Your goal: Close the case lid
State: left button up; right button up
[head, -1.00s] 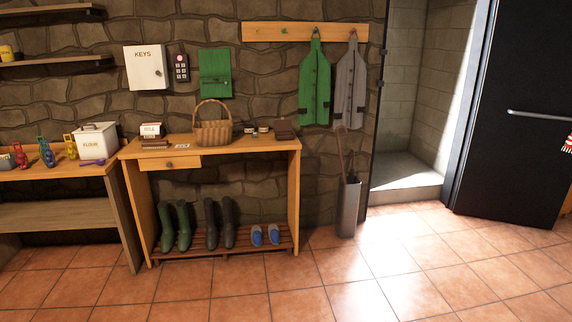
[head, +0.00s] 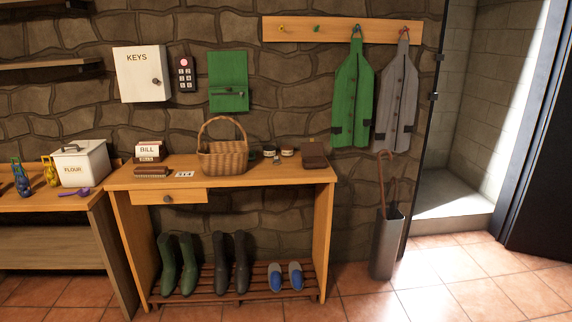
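A small dark brown case-like object (head: 314,160) sits at the right end of the wooden console table (head: 240,176). A darker upper part rises at its back, which may be a raised lid; it is too small to tell surely. Neither of my grippers is in the head view.
On the table are a wicker basket (head: 222,157), small jars (head: 287,152), a brush (head: 152,171) and a bill box (head: 148,150). Boots and blue slippers (head: 285,277) stand on the low rack. An umbrella stand (head: 386,245) is at the right. The tiled floor (head: 440,285) in front is open.

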aim_at(312, 148)
jog(key=i+j+z, duration=0.2)
jog(key=i, duration=0.2)
jog(key=i+j+z, duration=0.2)
jog(key=i+j, duration=0.15)
jog(key=i, duration=0.05)
